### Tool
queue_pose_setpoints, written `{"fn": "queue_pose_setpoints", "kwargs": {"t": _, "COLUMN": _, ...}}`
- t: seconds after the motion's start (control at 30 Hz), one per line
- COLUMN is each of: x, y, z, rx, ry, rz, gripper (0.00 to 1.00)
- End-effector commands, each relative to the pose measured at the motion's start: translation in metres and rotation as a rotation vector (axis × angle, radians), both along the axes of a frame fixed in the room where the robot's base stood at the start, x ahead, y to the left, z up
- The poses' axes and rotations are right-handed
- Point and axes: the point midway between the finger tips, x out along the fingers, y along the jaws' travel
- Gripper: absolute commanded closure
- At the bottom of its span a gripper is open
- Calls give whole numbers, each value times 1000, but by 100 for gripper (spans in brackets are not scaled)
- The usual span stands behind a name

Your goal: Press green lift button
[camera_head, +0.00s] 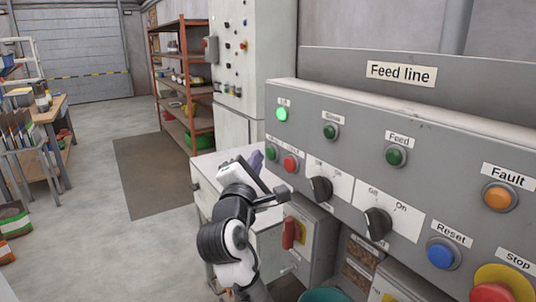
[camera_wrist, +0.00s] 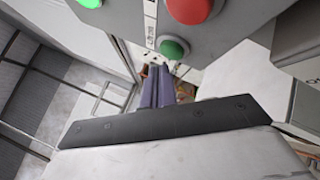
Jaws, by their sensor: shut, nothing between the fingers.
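The green lift button (camera_head: 271,153) sits at the left end of the grey control panel (camera_head: 420,137), beside a red button (camera_head: 291,163). The small label above the pair is hard to read. In the wrist view the green button (camera_wrist: 174,47) is near the top middle, with the red button (camera_wrist: 189,8) above it. My gripper (camera_head: 258,155) has purple fingers, shut and empty, just left of the green button in the head view. In the wrist view its tips (camera_wrist: 159,68) lie just below and left of the button. I cannot tell whether they touch it.
A lit green lamp (camera_head: 282,114) is above the button pair. Black selector knobs (camera_head: 320,189), a blue Reset button (camera_head: 442,254) and an orange Fault lamp (camera_head: 499,197) are to the right. A red-handled switch box (camera_head: 291,234) is below. Open floor (camera_head: 95,220) lies left.

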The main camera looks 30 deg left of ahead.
Motion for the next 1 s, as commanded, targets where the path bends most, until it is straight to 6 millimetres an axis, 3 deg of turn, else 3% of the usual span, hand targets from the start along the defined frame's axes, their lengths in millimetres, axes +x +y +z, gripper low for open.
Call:
{"fn": "queue_pose_setpoints", "kwargs": {"t": 0.17, "x": -7, "y": 3, "z": 1, "rx": -1, "ry": 0, "rz": 2, "gripper": 100}}
{"fn": "queue_pose_setpoints", "kwargs": {"t": 0.67, "x": -51, "y": 21, "z": 1, "rx": -1, "ry": 0, "rz": 2, "gripper": 100}}
{"fn": "queue_pose_setpoints", "kwargs": {"t": 1.0, "x": -55, "y": 23, "z": 0, "rx": 0, "ry": 0, "rz": 0, "gripper": 100}}
